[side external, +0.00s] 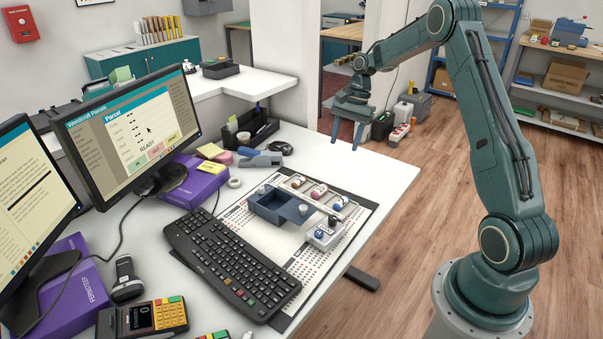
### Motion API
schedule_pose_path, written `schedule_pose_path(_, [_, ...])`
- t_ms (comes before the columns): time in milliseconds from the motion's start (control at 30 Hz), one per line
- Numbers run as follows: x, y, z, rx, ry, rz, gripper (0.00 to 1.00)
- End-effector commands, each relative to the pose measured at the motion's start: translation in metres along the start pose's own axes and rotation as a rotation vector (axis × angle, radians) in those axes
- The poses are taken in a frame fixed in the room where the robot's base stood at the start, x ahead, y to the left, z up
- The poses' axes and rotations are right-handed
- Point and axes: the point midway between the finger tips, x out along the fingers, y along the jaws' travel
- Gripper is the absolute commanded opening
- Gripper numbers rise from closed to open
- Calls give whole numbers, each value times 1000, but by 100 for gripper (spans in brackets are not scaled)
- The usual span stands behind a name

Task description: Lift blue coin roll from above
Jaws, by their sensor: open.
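A small blue roll (340,203) lies at the right end of a row in a grey tray (311,182), to the right of a red roll (319,190) and a brown one (298,182). It is small in the picture, with a pale end. My gripper (345,144) points down with its two fingers apart and nothing between them. In the picture it is above the tray, toward the counter's far right edge. It is clear of the rolls. The exact height over the counter is hard to tell.
A dark blue open box (281,206) sits left of the tray, and a small pale device with a blue top (325,236) in front of it. A keyboard (232,262) and monitor (130,130) stand further left. The counter's right corner (385,175) is bare.

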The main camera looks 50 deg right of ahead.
Motion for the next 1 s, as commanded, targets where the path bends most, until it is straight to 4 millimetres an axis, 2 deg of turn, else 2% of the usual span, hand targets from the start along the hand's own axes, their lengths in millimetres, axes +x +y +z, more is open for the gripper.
schedule_pose_path(33, [10, 4, -14, 39, -16, 4, 48])
schedule_pose_path(200, [39, 17, -48, 152, -61, 12, 48])
schedule_pose_path(400, [61, 29, -71, 235, -93, 18, 48])
schedule_pose_path(767, [68, 32, -76, 256, -102, 20, 48])
schedule_pose_path(1000, [89, 32, -74, 256, -103, 20, 48])
